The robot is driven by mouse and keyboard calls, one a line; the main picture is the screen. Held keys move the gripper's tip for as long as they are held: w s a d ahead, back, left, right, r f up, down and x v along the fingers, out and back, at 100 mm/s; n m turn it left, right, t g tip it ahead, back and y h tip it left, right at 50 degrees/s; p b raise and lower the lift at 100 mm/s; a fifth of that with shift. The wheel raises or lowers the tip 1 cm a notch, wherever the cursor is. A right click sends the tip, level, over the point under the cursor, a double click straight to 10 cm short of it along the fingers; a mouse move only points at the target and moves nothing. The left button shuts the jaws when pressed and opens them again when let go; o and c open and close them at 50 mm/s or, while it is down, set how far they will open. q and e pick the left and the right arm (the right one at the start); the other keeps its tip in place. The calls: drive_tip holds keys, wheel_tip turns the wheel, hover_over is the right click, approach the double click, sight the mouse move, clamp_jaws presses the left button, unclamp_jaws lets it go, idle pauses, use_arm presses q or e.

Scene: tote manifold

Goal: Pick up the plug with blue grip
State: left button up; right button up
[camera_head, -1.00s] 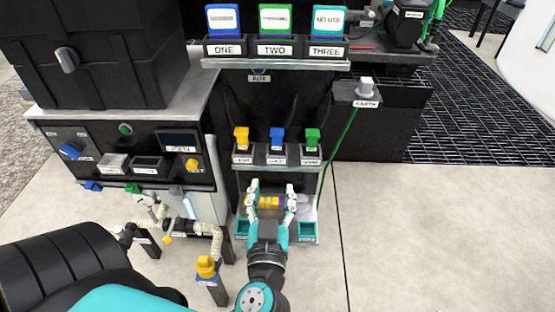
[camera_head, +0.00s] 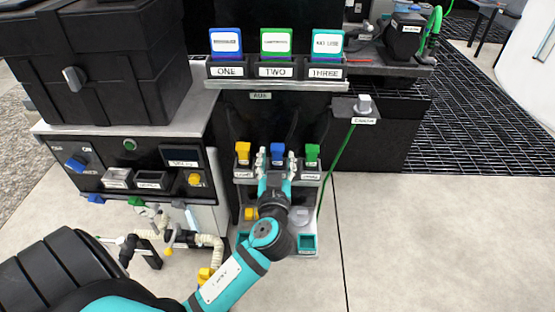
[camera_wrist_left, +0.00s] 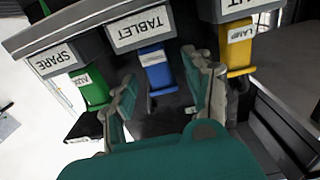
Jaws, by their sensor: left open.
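The plug with blue grip (camera_head: 277,152) stands in the middle holder of a small three-slot shelf. It also shows in the left wrist view (camera_wrist_left: 158,72), below the TABLET label. My left gripper (camera_head: 276,162) is open, with one finger on each side of the blue plug. In the left wrist view the gripper (camera_wrist_left: 165,90) has its fingers apart around the blue grip, and I cannot tell whether they touch it. My right gripper is not in view.
A yellow plug (camera_head: 243,152) and a green plug (camera_head: 312,154) stand close on either side. Teal-edged trays (camera_head: 307,242) sit below. A green cable (camera_head: 334,170) hangs at the right. Bins ONE, TWO (camera_head: 276,72) and THREE are above.

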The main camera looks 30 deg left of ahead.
use_arm(q)
drive_tip(key=x, duration=0.2)
drive_tip(key=shift+w+a, duration=0.15)
drive_tip(key=shift+w, duration=0.15)
clamp_jaws()
